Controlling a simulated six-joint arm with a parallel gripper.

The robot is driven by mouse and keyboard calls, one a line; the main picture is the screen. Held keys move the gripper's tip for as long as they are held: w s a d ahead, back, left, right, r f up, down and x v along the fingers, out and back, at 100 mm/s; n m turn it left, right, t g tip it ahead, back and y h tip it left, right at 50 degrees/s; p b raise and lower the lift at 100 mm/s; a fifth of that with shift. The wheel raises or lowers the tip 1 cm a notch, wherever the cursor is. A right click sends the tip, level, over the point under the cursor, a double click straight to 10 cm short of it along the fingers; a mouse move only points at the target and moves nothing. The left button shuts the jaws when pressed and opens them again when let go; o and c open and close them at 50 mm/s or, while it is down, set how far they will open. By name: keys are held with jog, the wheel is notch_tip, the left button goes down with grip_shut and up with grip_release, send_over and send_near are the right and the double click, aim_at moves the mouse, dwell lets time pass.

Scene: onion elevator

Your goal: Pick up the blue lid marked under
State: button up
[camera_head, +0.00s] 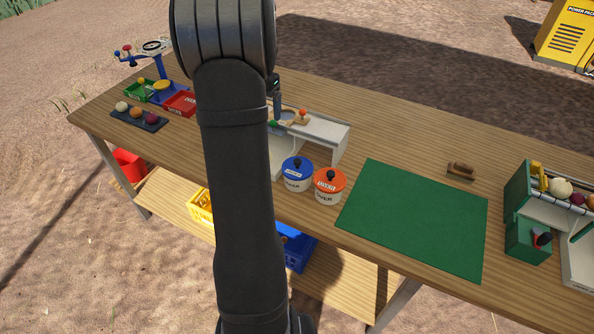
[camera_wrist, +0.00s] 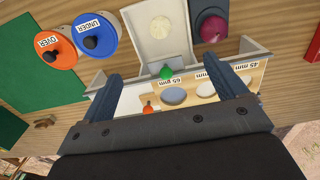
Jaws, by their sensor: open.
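The blue lid (camera_head: 297,168) with a black knob sits on a white pot (camera_head: 294,183) near the front of the table. In the wrist view the blue lid (camera_wrist: 96,38) shows its label UNDER at the upper left. An orange lid (camera_head: 330,180) with a black knob, marked OVER, sits on the pot just to its right in the head view. The orange lid also shows in the wrist view (camera_wrist: 55,52).
A white stand (camera_head: 325,132) with a wooden hole board stands behind the pots. A green mat (camera_head: 418,217) lies to their right and is bare. A green machine (camera_head: 528,225) holding onions stands at the far right. A blue scale stand (camera_head: 165,70) with green and red trays stands at the left.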

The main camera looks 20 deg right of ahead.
notch_tip(320, 180, up, 4)
jog(key=m, duration=0.4)
send_over(297, 160)
jog(key=shift+m, duration=0.3)
jog(key=f, duration=1.2)
jog(key=shift+d, duration=0.2)
jog(key=shift+a+f, duration=0.15)
jog(key=shift+f, duration=2.6)
jog(key=c, duration=0.6)
